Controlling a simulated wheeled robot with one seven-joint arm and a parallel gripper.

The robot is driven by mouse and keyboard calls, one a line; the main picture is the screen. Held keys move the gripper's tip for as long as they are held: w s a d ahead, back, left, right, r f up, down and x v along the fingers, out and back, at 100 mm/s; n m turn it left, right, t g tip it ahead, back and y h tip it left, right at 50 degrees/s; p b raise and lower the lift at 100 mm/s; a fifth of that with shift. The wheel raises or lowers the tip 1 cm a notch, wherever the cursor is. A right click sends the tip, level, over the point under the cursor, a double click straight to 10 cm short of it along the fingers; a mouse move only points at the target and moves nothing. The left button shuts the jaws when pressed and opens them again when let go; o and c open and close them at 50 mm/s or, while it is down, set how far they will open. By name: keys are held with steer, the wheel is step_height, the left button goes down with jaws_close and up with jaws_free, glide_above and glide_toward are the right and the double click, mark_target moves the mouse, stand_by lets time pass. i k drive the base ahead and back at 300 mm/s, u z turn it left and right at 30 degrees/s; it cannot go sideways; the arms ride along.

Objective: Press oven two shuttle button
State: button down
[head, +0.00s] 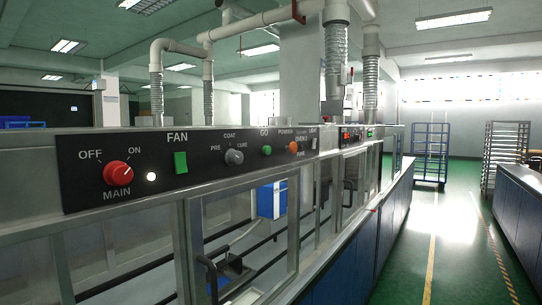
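A long black control panel (90,154) runs along the top of a grey metal oven line at left. It carries a red MAIN knob (118,174), a lit white lamp (151,177), a green FAN button (180,162), a grey COAT knob (233,157), a green GO button (266,150) and an orange button or knob (293,146). Lettering near the orange one is too small to read surely. A smaller panel (350,136) with red lights sits farther along. No label reading shuttle is legible, so I cannot tell which button it is. My gripper is not in view.
Glazed doors with dark handles (208,272) line the front below the panel. Blue cabinets (385,235) stand beyond them. A green-floored aisle (405,270) is clear at right, with wheeled racks (431,153) at its far end and another blue counter (520,205) along its right side.

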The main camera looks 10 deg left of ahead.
mark_target(266, 150)
steer(key=z, duration=0.35)
steer(key=k, duration=0.8)
steer(key=u, duration=1.35)
steer(key=i, duration=0.5)
